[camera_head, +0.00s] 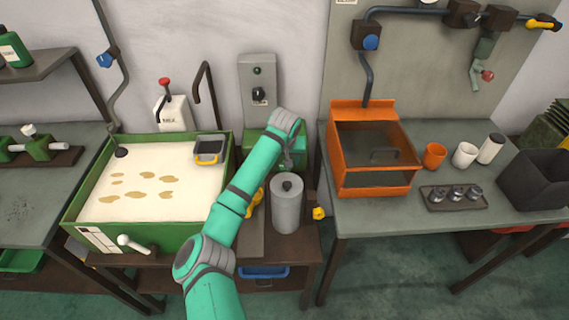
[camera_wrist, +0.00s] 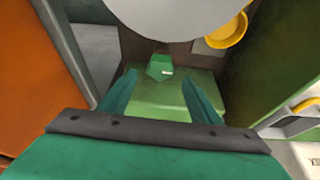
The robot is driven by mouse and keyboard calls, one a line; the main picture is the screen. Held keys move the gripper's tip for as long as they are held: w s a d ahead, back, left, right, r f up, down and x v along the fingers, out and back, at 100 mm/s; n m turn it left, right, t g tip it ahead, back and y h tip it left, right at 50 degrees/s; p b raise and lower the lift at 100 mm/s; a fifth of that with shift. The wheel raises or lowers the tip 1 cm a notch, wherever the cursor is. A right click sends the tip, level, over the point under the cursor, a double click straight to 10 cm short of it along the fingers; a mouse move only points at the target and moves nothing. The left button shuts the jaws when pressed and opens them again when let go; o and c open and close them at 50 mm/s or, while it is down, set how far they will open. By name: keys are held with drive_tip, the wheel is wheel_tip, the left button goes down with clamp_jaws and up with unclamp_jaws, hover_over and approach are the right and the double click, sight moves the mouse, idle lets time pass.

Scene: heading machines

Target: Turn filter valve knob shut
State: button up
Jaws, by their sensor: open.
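A grey upright canister (camera_head: 287,208) with a dark top knob, which looks like the filter, stands on the low middle bench. A yellow knob (camera_head: 319,213) sticks out low on its right side, and another yellow part (camera_head: 255,203) shows on its left, partly behind my arm. I cannot tell which is the filter valve knob. My gripper (camera_wrist: 160,88) is open and empty, pointing down over a green box (camera_wrist: 168,98) behind the canister. In the wrist view the canister (camera_wrist: 180,14) is at the top edge and a yellow round part (camera_wrist: 227,32) beside it.
A green tank (camera_head: 150,220) of pale liquid stands left and an orange open-front box (camera_head: 370,175) right, leaving a narrow gap around my gripper. Cups (camera_head: 464,155) and a dark tray (camera_head: 453,199) occupy the right table. A grey switch panel (camera_head: 259,85) is on the wall behind.

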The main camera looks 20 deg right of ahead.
sight(285, 170)
drive_tip(key=shift+x, duration=1.85)
drive_tip(key=shift+c, duration=0.6)
drive_tip(key=c, duration=1)
drive_tip(key=shift+o, duration=0.2)
